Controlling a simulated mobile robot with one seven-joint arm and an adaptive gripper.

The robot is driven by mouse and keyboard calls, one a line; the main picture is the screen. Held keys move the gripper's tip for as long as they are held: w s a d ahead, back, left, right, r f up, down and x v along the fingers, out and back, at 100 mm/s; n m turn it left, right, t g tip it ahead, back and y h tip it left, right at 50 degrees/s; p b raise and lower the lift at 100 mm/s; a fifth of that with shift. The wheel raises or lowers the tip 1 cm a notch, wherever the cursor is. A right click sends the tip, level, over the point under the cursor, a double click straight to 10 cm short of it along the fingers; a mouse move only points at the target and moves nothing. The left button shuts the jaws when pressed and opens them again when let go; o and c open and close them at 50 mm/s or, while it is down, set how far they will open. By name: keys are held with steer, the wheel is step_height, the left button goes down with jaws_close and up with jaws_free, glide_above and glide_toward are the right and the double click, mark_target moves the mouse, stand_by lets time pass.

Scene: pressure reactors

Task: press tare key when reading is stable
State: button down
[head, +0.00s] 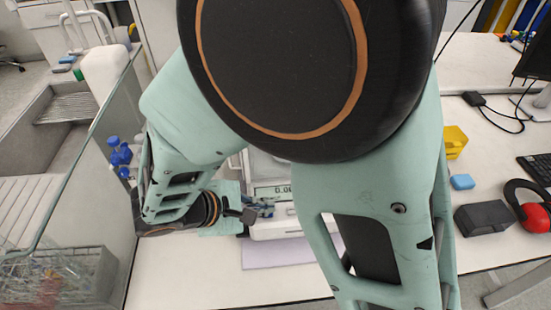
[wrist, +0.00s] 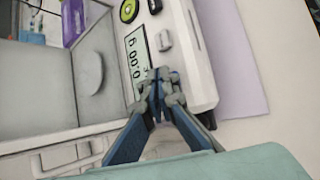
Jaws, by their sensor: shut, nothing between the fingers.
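The balance shows in the head view (head: 272,232), partly hidden behind my arm, and in the wrist view (wrist: 198,62). Its display (wrist: 139,52), turned sideways in the wrist view, appears to read 0.00 g; in the head view (head: 272,191) only part of the reading shows. I cannot read which is tare. My gripper (wrist: 160,82) is shut and empty, its tips at the display end of the front panel; contact is unclear. It also shows in the head view (head: 268,208).
A lilac mat (head: 270,255) lies in front of the balance. A yellow box (head: 454,141), a blue block (head: 462,182), a black case (head: 485,218) and red ear defenders (head: 534,216) are on the right. A glass panel and sink are on the left.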

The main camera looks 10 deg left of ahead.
steer(key=shift+r, duration=0.5)
steer(key=shift+r+p, duration=1.95)
steer(key=shift+r, duration=0.65)
